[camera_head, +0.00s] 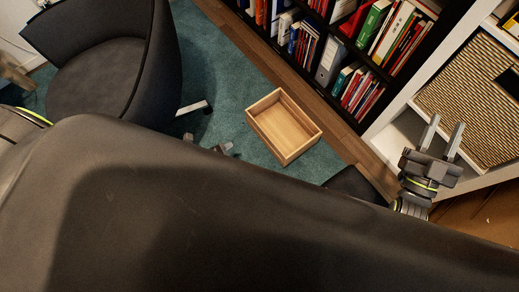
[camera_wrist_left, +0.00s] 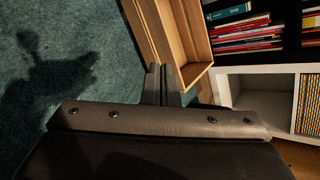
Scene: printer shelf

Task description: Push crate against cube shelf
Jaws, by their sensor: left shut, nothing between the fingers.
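The open, empty light-wood crate (camera_head: 266,136) lies on the teal carpet in the middle of the head view. It is apart from the white cube shelf (camera_head: 403,130) on the right. My left gripper (camera_head: 224,148) shows only as small grey tips left of the crate; my dark arm hides the rest. In the left wrist view the shut, empty fingers (camera_wrist_left: 162,84) are at the near end of the crate (camera_wrist_left: 196,74); I cannot tell whether they touch it. The cube shelf (camera_wrist_left: 262,71) is to the right there. My right gripper (camera_head: 442,140) is open and empty in front of the cube shelf.
A black bookcase (camera_head: 350,110) with books and binders stands behind the crate, with a strip of wood floor (camera_head: 335,122) before it. A dark swivel chair (camera_head: 110,70) stands at the left. A woven basket (camera_head: 470,95) sits in the cube shelf.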

